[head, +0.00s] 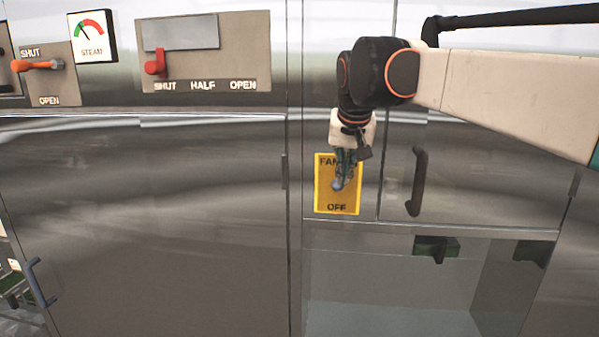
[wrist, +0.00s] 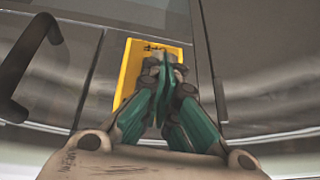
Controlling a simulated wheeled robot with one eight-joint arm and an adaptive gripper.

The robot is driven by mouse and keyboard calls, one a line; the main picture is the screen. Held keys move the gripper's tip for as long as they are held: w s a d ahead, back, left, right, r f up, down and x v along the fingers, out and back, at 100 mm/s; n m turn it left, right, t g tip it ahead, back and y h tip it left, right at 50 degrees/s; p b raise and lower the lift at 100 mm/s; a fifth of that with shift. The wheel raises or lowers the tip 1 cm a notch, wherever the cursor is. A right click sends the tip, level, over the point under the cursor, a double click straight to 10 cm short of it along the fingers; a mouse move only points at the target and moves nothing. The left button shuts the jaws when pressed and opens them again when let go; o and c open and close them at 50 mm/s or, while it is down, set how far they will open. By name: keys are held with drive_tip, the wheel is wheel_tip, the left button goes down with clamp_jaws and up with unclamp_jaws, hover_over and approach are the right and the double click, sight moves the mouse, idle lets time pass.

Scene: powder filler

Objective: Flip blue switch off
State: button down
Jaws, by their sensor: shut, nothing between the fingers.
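The blue switch (head: 337,185) sits in the middle of a yellow plate (head: 336,207) on the steel cabinet front. The plate reads FAN at the top and OFF at the bottom. My gripper (head: 341,176) is shut and empty, with its fingertips at or just in front of the switch in the head view. In the wrist view my shut gripper (wrist: 167,62) covers most of the yellow plate (wrist: 128,75), and the switch is hidden behind the fingers. I cannot tell whether the fingertips touch it or which way it is tilted.
A black door handle (head: 418,181) stands out to the right of the plate. A red lever (head: 155,65) on a SHUT-HALF-OPEN panel, an orange lever (head: 37,65) and a steam gauge (head: 92,36) are at the upper left. Below the plate is a glass-fronted opening (head: 400,300).

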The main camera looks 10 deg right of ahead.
sight(338, 186)
drive_tip(key=shift+a+p+x, duration=0.2)
drive_tip(key=shift+p+x, duration=0.1)
drive_tip(key=shift+x, duration=1.05)
drive_tip(key=shift+w, duration=0.1)
